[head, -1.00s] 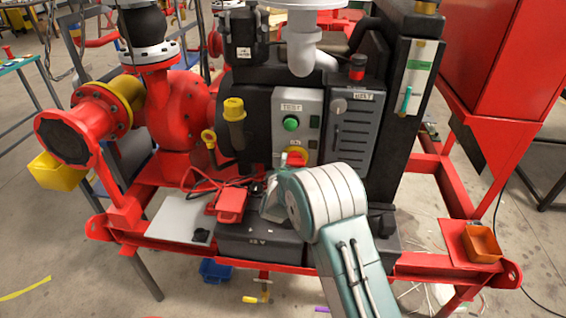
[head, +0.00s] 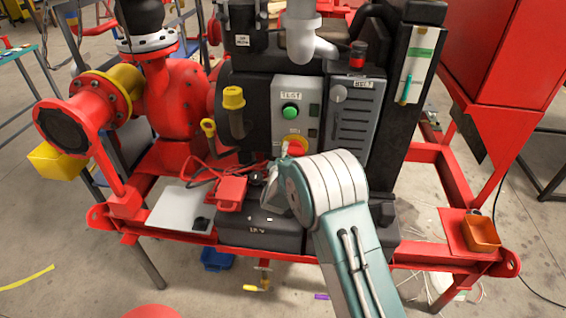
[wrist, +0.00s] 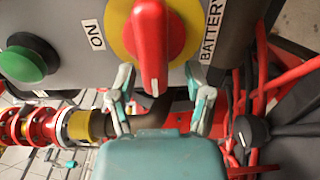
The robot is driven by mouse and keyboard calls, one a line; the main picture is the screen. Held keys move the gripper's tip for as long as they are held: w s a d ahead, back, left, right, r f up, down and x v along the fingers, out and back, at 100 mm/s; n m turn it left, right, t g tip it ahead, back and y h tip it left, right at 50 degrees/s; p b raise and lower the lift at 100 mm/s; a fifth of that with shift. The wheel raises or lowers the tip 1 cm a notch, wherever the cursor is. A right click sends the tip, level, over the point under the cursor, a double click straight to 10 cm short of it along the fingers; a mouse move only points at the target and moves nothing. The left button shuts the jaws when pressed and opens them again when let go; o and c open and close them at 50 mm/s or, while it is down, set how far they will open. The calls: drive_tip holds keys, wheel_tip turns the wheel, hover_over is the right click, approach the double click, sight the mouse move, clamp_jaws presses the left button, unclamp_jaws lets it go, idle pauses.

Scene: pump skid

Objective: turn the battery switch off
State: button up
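The battery switch is a red handle (wrist: 150,45) on a yellow ring (wrist: 118,35), with an ON label (wrist: 93,36) on its left and a BATTERY label (wrist: 213,30) on its right in the wrist view. The handle stands upright in that view, a white mark near its lower end. My gripper (wrist: 158,76) is open, one finger on each side of the handle's lower end, with visible gaps. In the head view the switch (head: 296,146) sits on the grey panel, partly hidden by my arm; the gripper is mostly hidden there.
A green TEST button (head: 290,112) is above the switch; it also shows in the wrist view (wrist: 28,60). A black battery (head: 262,228) and red clamp (head: 231,190) lie below. Red cables (wrist: 265,90) run to the right in the wrist view.

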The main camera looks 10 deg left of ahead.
drive_tip(key=s, duration=1.1)
drive_tip(key=shift+s+a+f, duration=0.15)
drive_tip(key=shift+s+a, duration=0.05)
drive_tip(key=shift+a, duration=0.1)
drive_tip(key=s+d+r+m+g+y, duration=0.25)
drive_tip(key=s+d+r+m, duration=0.2)
drive_tip(key=r, duration=0.35)
drive_tip(key=s+d+r+m+g+y, duration=0.1)
drive_tip(key=s+d+r+m+g, duration=0.3)
drive_tip(key=r, duration=0.4)
drive_tip(key=s+d+m+g+h, duration=0.1)
drive_tip(key=s+d+m+g, duration=0.1)
drive_tip(key=s+d, duration=0.3)
drive_tip(key=s+d+r+m+g+h, duration=0.1)
drive_tip(key=s+d+m, duration=0.3)
drive_tip(key=s, duration=0.8)
drive_tip(key=s+d+m+g+h, duration=0.1)
drive_tip(key=s+d+m+g, duration=0.2)
drive_tip(key=s+d, duration=0.2)
drive_tip(key=s, duration=0.3)
drive_tip(key=shift+s+d+r, duration=0.15)
drive_tip(key=shift+d+r, duration=0.15)
drive_tip(key=shift+r, duration=0.05)
drive_tip(key=shift+a, duration=0.1)
